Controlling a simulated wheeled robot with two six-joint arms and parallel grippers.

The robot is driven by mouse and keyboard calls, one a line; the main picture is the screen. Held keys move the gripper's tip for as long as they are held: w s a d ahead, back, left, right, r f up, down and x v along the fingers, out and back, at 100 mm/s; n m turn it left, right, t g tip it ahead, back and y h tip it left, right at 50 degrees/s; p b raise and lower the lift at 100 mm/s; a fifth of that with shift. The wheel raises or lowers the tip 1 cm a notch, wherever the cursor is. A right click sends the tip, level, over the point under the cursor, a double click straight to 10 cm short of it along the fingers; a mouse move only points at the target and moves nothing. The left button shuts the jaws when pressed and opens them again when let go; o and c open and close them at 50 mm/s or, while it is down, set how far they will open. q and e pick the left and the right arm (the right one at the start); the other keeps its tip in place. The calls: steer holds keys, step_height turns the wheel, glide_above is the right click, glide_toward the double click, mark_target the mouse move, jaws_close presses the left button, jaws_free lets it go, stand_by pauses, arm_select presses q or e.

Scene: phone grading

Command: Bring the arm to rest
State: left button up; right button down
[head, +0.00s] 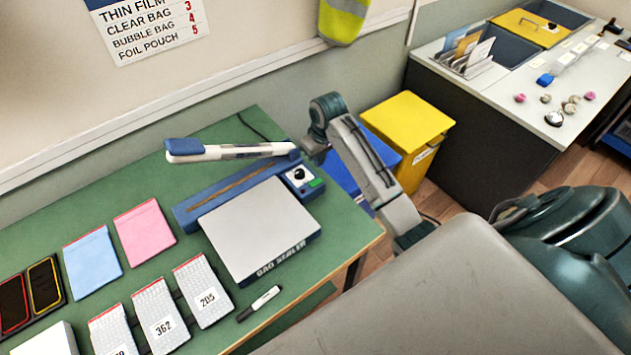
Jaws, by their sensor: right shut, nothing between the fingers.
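My right arm reaches in from the right and bends down at its dark wrist, beyond the right end of the bag sealer. My right gripper (316,155) is small in the picture, near the hinge end of the sealer's lever. It is shut and holds nothing. I cannot tell whether it touches the sealer. The bag sealer (262,232) stands on the green table (235,135). Its white lever (235,151) with a blue end is raised above the blue base. My left gripper is not in view.
A pink pouch (145,234), a blue pouch (92,264), several bubble bags (203,290) and a marker (259,303) lie on the table. A yellow bin (408,125) and a blue bin (345,180) stand behind my arm. A grey-white counter (510,95) is at the back right.

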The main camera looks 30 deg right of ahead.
steer(key=s+a+f, duration=0.3)
steer(key=s+f, duration=0.1)
steer(key=s, duration=0.4)
steer(key=s+a+r+t+h, duration=0.1)
steer(key=s+a+r, duration=0.15)
steer(key=s, duration=0.95)
steer(key=s+a+r+t, duration=0.15)
steer(key=s+a, duration=0.25)
steer(key=s, duration=0.8)
steer(key=d+f+g+b, duration=0.25)
steer(key=f+b, duration=0.55)
steer(key=f, duration=3.2)
steer(key=s+d+f+b, duration=0.1)
steer(key=s+f+b, duration=0.2)
steer(key=s+f, duration=0.6)
steer(key=s+d+f+b, duration=0.1)
steer(key=s+f+b, duration=0.2)
steer(key=s+f, duration=0.6)
step_height(320, 180, down, 6)
steer(key=shift+s+r+g, duration=0.1)
steer(key=shift+s+g, duration=0.2)
steer(key=shift+s, duration=0.05)
